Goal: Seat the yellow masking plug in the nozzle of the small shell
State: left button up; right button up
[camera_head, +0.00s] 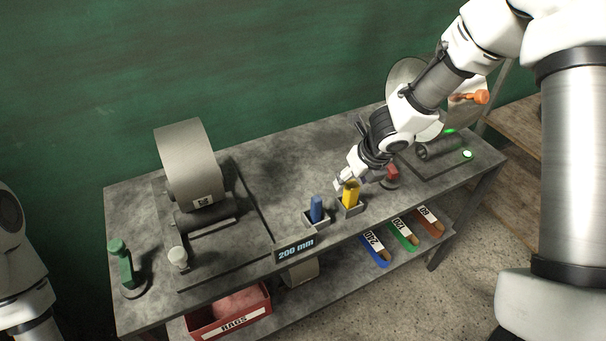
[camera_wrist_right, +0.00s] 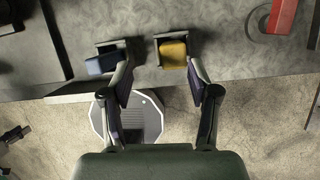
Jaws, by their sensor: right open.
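The yellow masking plug (camera_head: 351,194) stands in a small square holder at the table's front edge; in the right wrist view the yellow plug (camera_wrist_right: 173,53) shows ahead of the fingers. My right gripper (camera_head: 346,181) is open and close to the plug. In the right wrist view the fingers (camera_wrist_right: 160,80) are spread and empty, one on each side of the plug's line. A pale rounded shell (camera_head: 407,72) at the right rear is partly hidden behind my right arm; its nozzle cannot be made out. My left gripper is out of view.
A blue plug (camera_head: 316,208) stands in a holder just left of the yellow one. A red object (camera_head: 392,172) is close on the right. A large grey drum (camera_head: 188,165) and a green-handled item (camera_head: 121,262) occupy the left. The table's middle is clear.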

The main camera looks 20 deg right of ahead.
aim_at(353, 184)
jog(key=shift+w+d+r+n, duration=0.15)
jog(key=shift+w+r+n, duration=0.1)
jog(key=shift+w, duration=0.1)
jog(key=shift+w+d+r+n, duration=0.1)
jog(key=shift+w+d+n, duration=0.05)
jog(key=shift+w+n, duration=0.15)
jog(key=f+b, duration=0.1)
jog(key=d+f+b, duration=0.1)
jog(key=f, duration=0.1)
jog(key=shift+s+t+b, duration=0.1)
jog(key=shift+t+b, duration=0.2)
jog(key=b+x, duration=0.2)
jog(key=x, duration=0.2)
jog(key=shift+a+f, duration=0.15)
jog(key=shift+f, duration=0.05)
jog(key=shift+r, duration=0.1)
jog(key=shift+c, duration=1)
grip_shut()
